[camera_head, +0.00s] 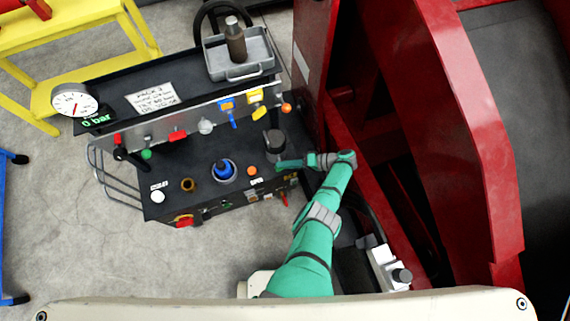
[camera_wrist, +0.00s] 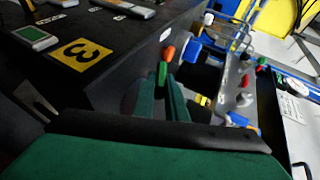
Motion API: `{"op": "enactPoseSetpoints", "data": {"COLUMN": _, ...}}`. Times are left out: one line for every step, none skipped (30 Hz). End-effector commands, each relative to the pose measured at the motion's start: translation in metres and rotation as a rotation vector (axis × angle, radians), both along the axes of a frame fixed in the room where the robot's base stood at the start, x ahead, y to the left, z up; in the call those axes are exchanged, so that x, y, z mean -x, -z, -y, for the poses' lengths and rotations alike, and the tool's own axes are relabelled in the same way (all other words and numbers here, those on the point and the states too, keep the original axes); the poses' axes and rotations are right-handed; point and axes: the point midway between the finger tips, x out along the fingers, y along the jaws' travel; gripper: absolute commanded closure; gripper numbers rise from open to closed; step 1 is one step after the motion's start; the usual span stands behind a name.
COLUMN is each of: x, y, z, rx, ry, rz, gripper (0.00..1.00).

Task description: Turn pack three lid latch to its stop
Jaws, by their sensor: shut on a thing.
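My gripper (camera_head: 281,164) is at the right end of the dark bench's lower deck, close to a dark round post (camera_head: 275,143). In the wrist view my gripper (camera_wrist: 161,82) has its two dark green fingers closed on a small bright green piece (camera_wrist: 162,72). An orange-red knob (camera_wrist: 168,53) shows just beyond it. I cannot tell for sure that the green piece is the lid latch. A yellow plate marked 3 (camera_wrist: 80,54) sits on the dark body to the left. The fingers hide most of what they hold.
A gauge (camera_head: 75,103) reading 0 bar and a grey tray (camera_head: 241,54) with a bottle stand on the upper shelf. A blue ringed fitting (camera_head: 224,171) is on the lower deck. The large red frame (camera_head: 460,120) stands close at the right of my arm.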

Motion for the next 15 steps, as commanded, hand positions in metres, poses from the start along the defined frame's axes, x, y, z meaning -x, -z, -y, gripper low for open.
{"op": "enactPoseSetpoints", "data": {"x": 0.0007, "y": -0.0001, "z": -0.0001, "rx": -0.01, "ry": -0.002, "rz": -0.005, "gripper": 1.0}}
{"op": "enactPoseSetpoints", "data": {"x": 0.0007, "y": 0.0, "z": 0.0, "rx": -0.015, "ry": -0.002, "rz": -0.007, "gripper": 1.0}}
{"op": "enactPoseSetpoints", "data": {"x": 0.0011, "y": 0.0004, "z": -0.0001, "rx": -0.02, "ry": -0.002, "rz": -0.008, "gripper": 1.0}}
{"op": "enactPoseSetpoints", "data": {"x": 0.0011, "y": 0.0005, "z": 0.0, "rx": -0.024, "ry": -0.001, "rz": -0.01, "gripper": 1.0}}
{"op": "enactPoseSetpoints", "data": {"x": 0.0013, "y": 0.0007, "z": -0.0001, "rx": -0.027, "ry": -0.001, "rz": -0.011, "gripper": 1.0}}
{"op": "enactPoseSetpoints", "data": {"x": 0.0011, "y": 0.0006, "z": 0.0, "rx": -0.031, "ry": -0.001, "rz": -0.012, "gripper": 1.0}}
{"op": "enactPoseSetpoints", "data": {"x": 0.0009, "y": 0.0006, "z": 0.0, "rx": -0.033, "ry": -0.002, "rz": -0.012, "gripper": 1.0}}
{"op": "enactPoseSetpoints", "data": {"x": 0.001, "y": 0.0006, "z": -0.0001, "rx": -0.034, "ry": -0.002, "rz": -0.013, "gripper": 1.0}}
{"op": "enactPoseSetpoints", "data": {"x": 0.0013, "y": 0.0008, "z": -0.0002, "rx": -0.037, "ry": -0.002, "rz": -0.014, "gripper": 1.0}}
{"op": "enactPoseSetpoints", "data": {"x": 0.0014, "y": 0.0009, "z": -0.0003, "rx": -0.038, "ry": -0.003, "rz": -0.014, "gripper": 1.0}}
{"op": "enactPoseSetpoints", "data": {"x": 0.0014, "y": 0.001, "z": -0.0004, "rx": -0.039, "ry": -0.002, "rz": -0.015, "gripper": 1.0}}
{"op": "enactPoseSetpoints", "data": {"x": 0.0014, "y": 0.001, "z": -0.0004, "rx": -0.04, "ry": -0.002, "rz": -0.015, "gripper": 1.0}}
{"op": "enactPoseSetpoints", "data": {"x": 0.0015, "y": 0.0011, "z": -0.0005, "rx": -0.04, "ry": -0.003, "rz": -0.015, "gripper": 1.0}}
{"op": "enactPoseSetpoints", "data": {"x": 0.0016, "y": 0.0012, "z": -0.0005, "rx": -0.041, "ry": -0.004, "rz": -0.015, "gripper": 1.0}}
{"op": "enactPoseSetpoints", "data": {"x": 0.0017, "y": 0.0012, "z": -0.0006, "rx": -0.041, "ry": -0.004, "rz": -0.015, "gripper": 1.0}}
